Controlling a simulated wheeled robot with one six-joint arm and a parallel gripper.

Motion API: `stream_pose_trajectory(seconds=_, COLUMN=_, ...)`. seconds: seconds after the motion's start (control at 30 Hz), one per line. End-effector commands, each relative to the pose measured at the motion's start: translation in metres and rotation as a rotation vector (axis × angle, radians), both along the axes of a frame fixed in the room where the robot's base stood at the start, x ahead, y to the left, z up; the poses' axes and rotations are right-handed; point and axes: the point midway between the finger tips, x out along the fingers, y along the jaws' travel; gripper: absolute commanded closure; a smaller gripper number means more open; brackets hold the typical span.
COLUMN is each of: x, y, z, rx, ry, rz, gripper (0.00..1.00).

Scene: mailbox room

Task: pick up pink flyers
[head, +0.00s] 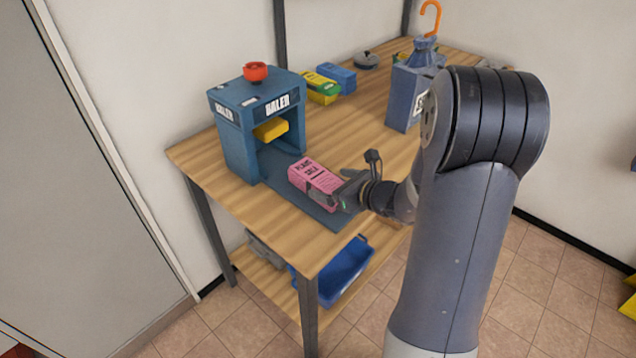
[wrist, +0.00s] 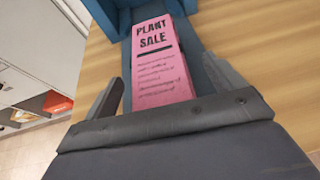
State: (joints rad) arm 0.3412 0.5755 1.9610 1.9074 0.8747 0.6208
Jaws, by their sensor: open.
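The pink flyers (head: 315,180) form a stack with "PLANT SALE" printed in black on top. In the wrist view the pink flyers (wrist: 162,68) lie ahead of and between my fingers. My gripper (head: 340,190) is at the near end of the stack, low over the table. In the wrist view my gripper (wrist: 158,92) is open, with a finger on each side of the stack's line. I cannot tell whether either finger touches the flyers. The near end of the stack is hidden by the gripper body.
The wooden table (head: 350,128) also holds yellow-green and blue bundles (head: 337,77) at the back. A blue-grey box (head: 403,98) stands beyond my arm. A blue bin (head: 345,272) sits on the lower shelf. The table's front left is clear.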

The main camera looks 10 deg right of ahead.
Motion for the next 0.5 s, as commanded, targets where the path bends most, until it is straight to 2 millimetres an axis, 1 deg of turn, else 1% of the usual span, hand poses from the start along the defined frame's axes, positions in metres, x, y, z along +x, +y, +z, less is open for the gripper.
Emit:
stream_pose_trajectory(seconds=0.03, x=0.005, y=0.007, z=-0.004, rx=0.001, ry=0.003, rz=0.005, gripper=0.11)
stream_pose_trajectory(seconds=0.07, x=0.007, y=0.010, z=-0.007, rx=0.001, ry=0.003, rz=0.004, gripper=0.11)
stream_pose_trajectory(seconds=0.2, x=0.020, y=0.016, z=-0.012, rx=0.000, ry=0.000, rz=0.002, gripper=0.11)
stream_pose_trajectory(seconds=0.3, x=0.023, y=0.018, z=-0.014, rx=-0.001, ry=0.000, rz=0.000, gripper=0.11)
stream_pose_trajectory(seconds=0.5, x=0.024, y=0.018, z=-0.014, rx=-0.001, ry=0.000, rz=0.000, gripper=0.12)
